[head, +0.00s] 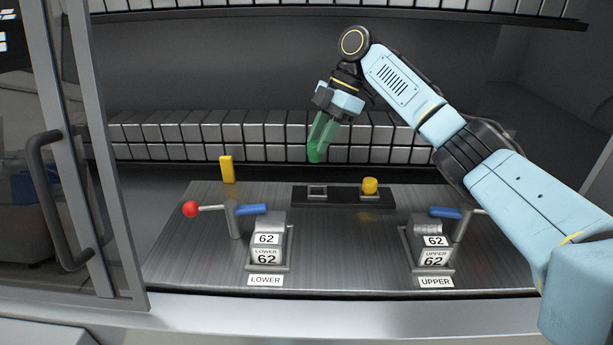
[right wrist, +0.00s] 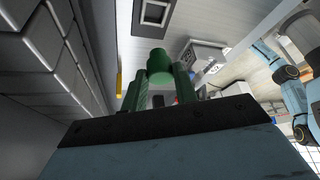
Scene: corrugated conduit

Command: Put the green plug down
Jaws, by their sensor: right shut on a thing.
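My right gripper (head: 318,150) hangs from the arm that comes in from the right, in the air above and behind the dark strip. Its green fingers are shut on the green plug, a short green cylinder. The plug (right wrist: 160,62) shows between the fingertips in the right wrist view. In the head view the plug is hard to tell from the green fingers. The dark strip (head: 343,197) on the metal bench has an empty-looking square socket (head: 317,191) at left and a yellow plug (head: 370,186) standing at right. My left gripper is not in view.
Two clamp stations stand on the bench (head: 345,250), LOWER (head: 266,257) at left and UPPER (head: 434,257) at right, each with a blue-handled lever. A yellow block (head: 227,169) stands at back left. Rows of grey boxes (head: 220,128) line the shelf behind. A glass door (head: 75,160) is at left.

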